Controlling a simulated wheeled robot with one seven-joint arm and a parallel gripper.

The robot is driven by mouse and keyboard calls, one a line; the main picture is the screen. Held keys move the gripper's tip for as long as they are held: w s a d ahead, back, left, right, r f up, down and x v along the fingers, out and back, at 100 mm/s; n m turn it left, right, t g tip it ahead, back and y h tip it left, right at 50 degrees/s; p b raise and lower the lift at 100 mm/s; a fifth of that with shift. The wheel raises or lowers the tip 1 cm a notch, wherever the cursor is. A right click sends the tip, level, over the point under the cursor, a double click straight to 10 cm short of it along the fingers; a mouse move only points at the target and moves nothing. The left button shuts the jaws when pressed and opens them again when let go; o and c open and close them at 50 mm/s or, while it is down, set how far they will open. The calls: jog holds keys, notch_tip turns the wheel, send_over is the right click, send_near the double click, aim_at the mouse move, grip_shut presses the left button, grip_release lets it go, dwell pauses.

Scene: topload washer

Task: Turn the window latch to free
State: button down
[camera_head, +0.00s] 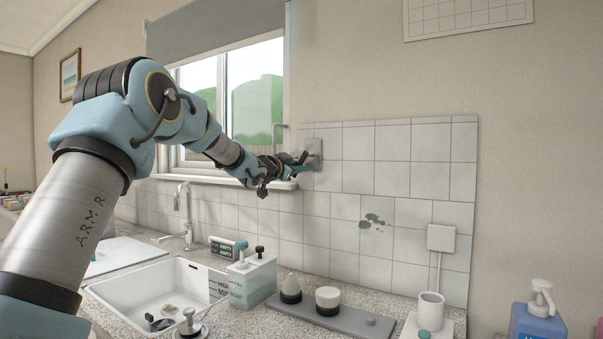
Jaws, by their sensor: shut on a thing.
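The window latch shows as a grey plate (315,152) at the right end of the window sill, by the top of the tiled wall. Its lever is mostly hidden by my gripper. My gripper (298,162) is right in front of the plate, with its fingers shut on what appears to be the latch lever. The lever's exact angle cannot be told at this size. The window (240,90) is behind my arm, its lower part partly covered by the arm.
A grey bent bar (281,126) stands at the window's right edge, close to my gripper.

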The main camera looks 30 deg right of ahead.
jog(key=m, duration=0.2)
jog(key=r+m+b, duration=0.1)
jog(key=w+m, duration=0.1)
jog(key=m, duration=0.1)
jog(key=shift+w+a+r+m, duration=0.1)
jog(key=shift+a+r+m, duration=0.05)
jog(key=shift+a+m, duration=0.2)
jog(key=shift+w+r+m+b, duration=0.1)
jog(key=shift+r+m+b, duration=0.2)
jog(key=shift+m, duration=0.35)
jog(key=shift+w+r+m+b, duration=0.15)
jog(key=shift+m+b, duration=0.1)
jog(key=shift+m, duration=0.35)
jog(key=shift+a+r+m+b, duration=0.1)
jog(key=shift+r+m+b, duration=0.15)
jog(key=shift+m, duration=0.55)
jog(key=shift+r+m+b, duration=0.15)
jog(key=shift+r+m, duration=0.2)
jog(key=shift+m, duration=0.45)
jog(key=c, duration=0.8)
grip_release()
jog(key=shift+o, duration=0.2)
jog(key=shift+a, duration=0.1)
jog(key=b+v, duration=0.3)
jog(key=v, duration=0.7)
jog(key=shift+s+a+b, duration=0.2)
jog(key=shift+a+b, duration=0.1)
jog(key=shift+b, duration=0.1)
jog(key=shift+r, duration=0.1)
